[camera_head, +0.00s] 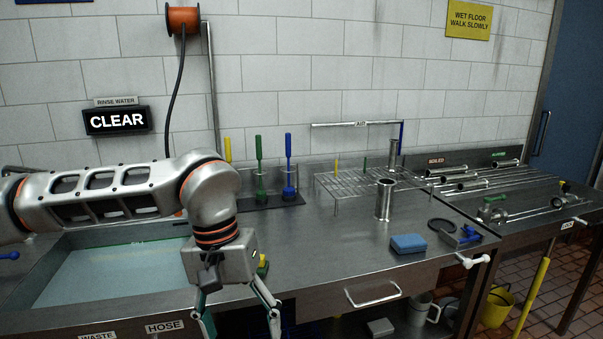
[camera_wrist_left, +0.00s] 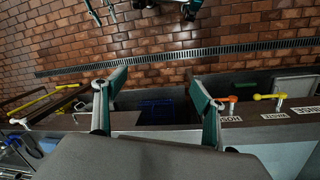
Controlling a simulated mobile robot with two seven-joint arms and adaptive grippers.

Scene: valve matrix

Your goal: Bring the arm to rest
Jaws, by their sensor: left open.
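My left arm (camera_head: 110,195) comes in from the left of the head view, over the sink, and bends down at the wrist. My left gripper (camera_head: 237,317) hangs in front of the counter's front edge, pointing down, with its fingers spread apart. Its fingertips are partly cut off by the lower picture edge. In the left wrist view the open gripper (camera_wrist_left: 160,82) has nothing between its fingers; the brick floor (camera_wrist_left: 240,25) and the counter front show beyond. My right gripper is not seen.
The sink (camera_head: 120,275) of pale water lies beneath the arm. On the steel counter (camera_head: 330,255) stand brushes (camera_head: 259,170), a wire rack (camera_head: 350,183), a metal cylinder (camera_head: 384,200) and a blue sponge (camera_head: 408,244). A drawer handle (camera_head: 372,295) juts from the front.

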